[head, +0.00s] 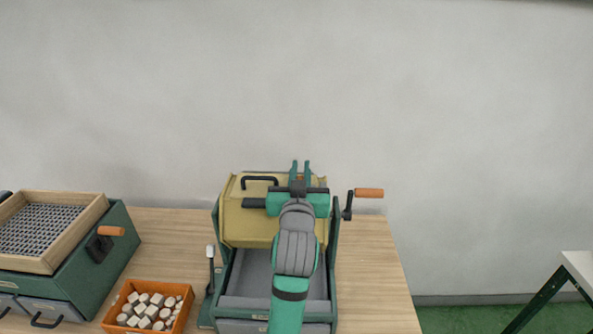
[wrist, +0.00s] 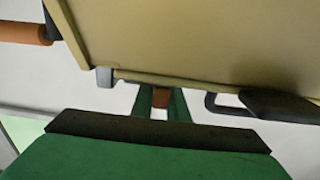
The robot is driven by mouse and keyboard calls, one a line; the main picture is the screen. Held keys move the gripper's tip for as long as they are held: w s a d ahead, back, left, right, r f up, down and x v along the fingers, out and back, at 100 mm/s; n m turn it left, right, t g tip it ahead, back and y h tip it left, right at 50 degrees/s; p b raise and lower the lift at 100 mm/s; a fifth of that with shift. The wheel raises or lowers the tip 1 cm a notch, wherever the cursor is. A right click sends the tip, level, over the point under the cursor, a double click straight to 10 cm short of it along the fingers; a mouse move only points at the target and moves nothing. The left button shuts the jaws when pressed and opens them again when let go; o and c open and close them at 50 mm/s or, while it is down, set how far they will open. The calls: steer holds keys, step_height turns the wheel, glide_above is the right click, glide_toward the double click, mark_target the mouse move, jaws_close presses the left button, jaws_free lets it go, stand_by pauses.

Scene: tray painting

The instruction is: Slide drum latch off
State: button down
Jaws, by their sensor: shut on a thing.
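The drum (head: 245,225) is a yellow-tan box-like body held in a green frame, with a black bar handle (head: 260,180) on its top. It also fills the top of the wrist view (wrist: 200,35). My gripper (head: 301,170) reaches over the drum's upper edge. Its green fingers, seen also in the wrist view (wrist: 161,100), are shut on a small reddish-brown piece, the latch (wrist: 160,99), at the drum's edge. Most of the latch is hidden between the fingers, so I cannot tell how far along it sits.
An orange-handled crank (head: 368,193) sticks out right of the drum. A grey tray (head: 250,275) lies below it, partly behind my arm. An orange bin (head: 150,289) of pale pieces and a green cabinet with a wooden mesh tray (head: 85,238) stand left. The table's right side is clear.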

steer(key=shift+a, duration=0.3)
steer(key=c, duration=1.7)
jaws_free()
steer(key=shift+a, duration=0.1)
steer(key=s, duration=1)
steer(key=shift+s+a, duration=0.35)
steer(key=shift+s, duration=0.05)
steer(key=shift+w, duration=0.15)
